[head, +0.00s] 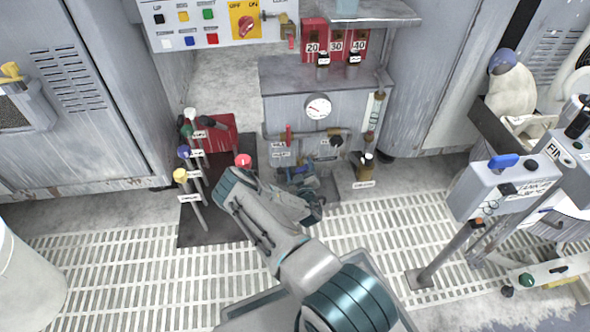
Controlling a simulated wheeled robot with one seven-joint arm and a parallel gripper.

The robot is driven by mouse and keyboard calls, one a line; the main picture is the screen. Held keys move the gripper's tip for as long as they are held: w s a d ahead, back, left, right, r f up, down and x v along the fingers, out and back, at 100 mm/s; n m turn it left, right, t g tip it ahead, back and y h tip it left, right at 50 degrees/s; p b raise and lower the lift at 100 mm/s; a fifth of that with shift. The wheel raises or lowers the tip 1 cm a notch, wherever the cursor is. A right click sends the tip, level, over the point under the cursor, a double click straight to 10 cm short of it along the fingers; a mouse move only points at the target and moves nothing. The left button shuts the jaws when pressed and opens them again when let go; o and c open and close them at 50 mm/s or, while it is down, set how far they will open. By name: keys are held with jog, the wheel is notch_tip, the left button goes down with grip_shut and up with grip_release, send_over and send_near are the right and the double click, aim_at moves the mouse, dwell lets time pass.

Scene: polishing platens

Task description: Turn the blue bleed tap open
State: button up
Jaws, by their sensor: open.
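My arm reaches forward to the lower front of the grey central cabinet (275,108). My gripper (308,181) is at its end, low by the small pipework and open. A small blue part (297,170) shows right at the gripper, and it looks like the blue tap. The arm and gripper partly cover it, so I cannot tell its handle angle or whether the fingers touch it. Another blue handle (503,161) sits on top of a grey box on a post at the right, well away from the gripper.
A red-tipped lever (243,160) stands just left of the gripper. Several coloured-knob levers (183,152) stand further left. A gauge (317,107) and a brass valve (365,166) are on or near the cabinet.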

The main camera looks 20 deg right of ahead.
jog(key=shift+s+d, duration=0.1)
jog(key=shift+s, duration=0.35)
jog(key=p+v, duration=0.5)
jog(key=v, duration=0.8)
jog(key=shift+a+p, duration=0.2)
jog(key=shift+p, duration=0.1)
